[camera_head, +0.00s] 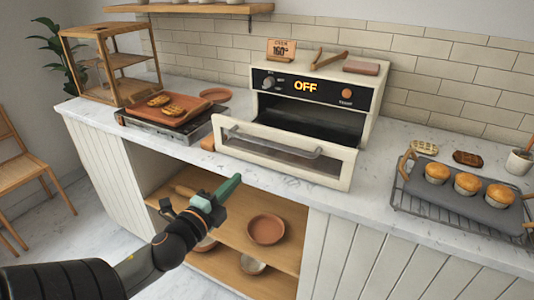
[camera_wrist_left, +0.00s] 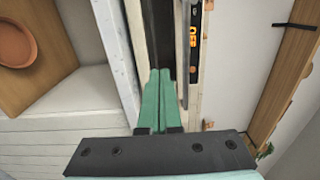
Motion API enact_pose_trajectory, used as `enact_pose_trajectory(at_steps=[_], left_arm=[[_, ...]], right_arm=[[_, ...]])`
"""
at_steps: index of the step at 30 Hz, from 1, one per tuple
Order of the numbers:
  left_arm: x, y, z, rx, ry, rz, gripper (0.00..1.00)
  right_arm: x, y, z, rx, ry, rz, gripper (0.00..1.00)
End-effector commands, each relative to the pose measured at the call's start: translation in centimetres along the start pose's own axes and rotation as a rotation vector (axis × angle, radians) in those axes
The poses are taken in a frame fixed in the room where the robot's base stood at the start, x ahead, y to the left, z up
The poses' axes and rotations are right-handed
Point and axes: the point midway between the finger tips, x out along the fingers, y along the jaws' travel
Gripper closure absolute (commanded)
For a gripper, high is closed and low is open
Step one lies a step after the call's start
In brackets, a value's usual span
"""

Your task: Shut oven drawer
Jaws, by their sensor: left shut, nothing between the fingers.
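The cream toaster oven (camera_head: 320,95) stands at the back of the marble counter, with "OFF" lit in orange on its black panel. Its drawer (camera_head: 280,152) is pulled out toward me, with a glass front and a grey bar handle (camera_head: 270,140). The dark inside of the oven shows behind it. My left gripper (camera_head: 230,187) is shut and empty, in front of the counter, below and left of the drawer and apart from it. In the left wrist view its green fingers (camera_wrist_left: 158,78) lie together, and the oven's lit display (camera_wrist_left: 193,37) shows beyond them. My right gripper is not in view.
A cooling rack (camera_head: 450,205) with a muffin pan is at the right. Open shelves (camera_head: 205,215) with bowls lie below the counter. A wooden case (camera_head: 105,65) stands at the left end.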

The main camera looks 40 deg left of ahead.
Motion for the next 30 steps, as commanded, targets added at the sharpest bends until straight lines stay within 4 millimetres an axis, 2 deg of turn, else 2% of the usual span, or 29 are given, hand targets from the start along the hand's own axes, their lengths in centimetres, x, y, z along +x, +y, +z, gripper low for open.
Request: enact_pose_trajectory(at_steps=[8,21,30], left_arm=[[4.2,-0.1,0.0,-0.001,0.001,-0.002,1.0],[10.8,0.0,0.0,-0.004,-0.001,0.001,1.0],[13.1,0.1,0.0,-0.005,-0.001,0.004,1.0]], right_arm=[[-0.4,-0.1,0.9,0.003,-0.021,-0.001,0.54],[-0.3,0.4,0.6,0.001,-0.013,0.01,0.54],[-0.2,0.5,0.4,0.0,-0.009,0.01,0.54]])
